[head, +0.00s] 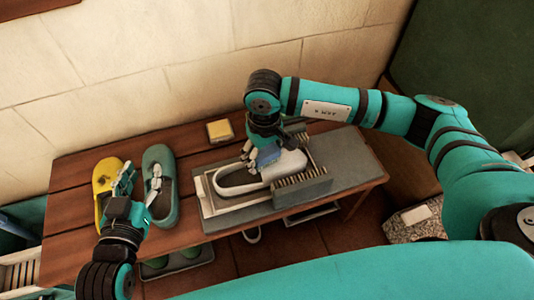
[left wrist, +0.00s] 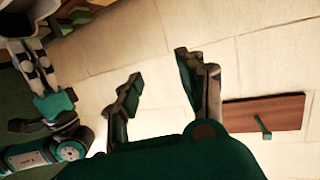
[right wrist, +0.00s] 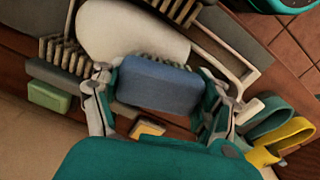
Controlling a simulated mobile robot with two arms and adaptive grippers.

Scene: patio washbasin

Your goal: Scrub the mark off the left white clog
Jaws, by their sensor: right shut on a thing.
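A white clog (head: 238,180) lies in a pale frame (head: 207,205) between brush strips on the bench; it also shows in the right wrist view (right wrist: 125,35). My left gripper (left wrist: 160,68) is open and empty, above the yellow and teal clogs at the left.
A yellow clog (head: 104,176) and a teal clog (head: 160,170) stand at the bench's left. A yellow block (head: 220,131) lies at the back. Brush bristles (head: 297,180) border the white clog. Grey surface (head: 350,160) at the right is bare. A wall stands behind.

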